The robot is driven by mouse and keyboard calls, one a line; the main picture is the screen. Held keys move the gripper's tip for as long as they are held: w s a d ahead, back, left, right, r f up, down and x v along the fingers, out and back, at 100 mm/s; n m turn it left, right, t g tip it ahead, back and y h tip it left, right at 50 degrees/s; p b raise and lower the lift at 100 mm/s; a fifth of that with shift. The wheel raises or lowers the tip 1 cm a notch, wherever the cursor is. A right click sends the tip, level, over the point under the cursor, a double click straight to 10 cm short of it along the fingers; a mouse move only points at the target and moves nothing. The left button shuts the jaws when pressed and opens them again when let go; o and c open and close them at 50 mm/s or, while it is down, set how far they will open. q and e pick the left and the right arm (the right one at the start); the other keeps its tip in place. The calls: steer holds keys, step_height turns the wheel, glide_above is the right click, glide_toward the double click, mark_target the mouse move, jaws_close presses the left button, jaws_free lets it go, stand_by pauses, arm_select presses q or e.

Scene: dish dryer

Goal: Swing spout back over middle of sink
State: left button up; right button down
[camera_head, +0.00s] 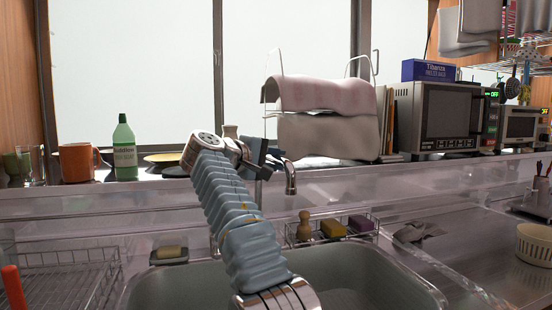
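The metal spout (291,180) hangs with its downturned end over the back part of the grey sink (352,268), near the middle of its width. Its other end is hidden behind my gripper. One arm of mine rises from the bottom middle and leans left; I take it as my right. Its wrist bends back so that the dark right gripper (270,160) points right, just left of the spout's end. The fingers overlap the spout in the picture; whether they touch it and how far they are open is unclear. My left gripper is not in view.
A wire caddy (322,228) with a brush and sponges stands behind the sink. A soap dish (169,255) lies left of it. A wire rack (65,275) is at left. A green bottle (124,150) and an orange mug (78,162) stand on the sill.

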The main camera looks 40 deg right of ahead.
steer(key=c, duration=0.9)
jaws_free()
steer(key=shift+c, duration=0.2)
steer(key=v, duration=1.3)
steer(key=shift+a, duration=0.35)
steer(key=shift+r, duration=0.1)
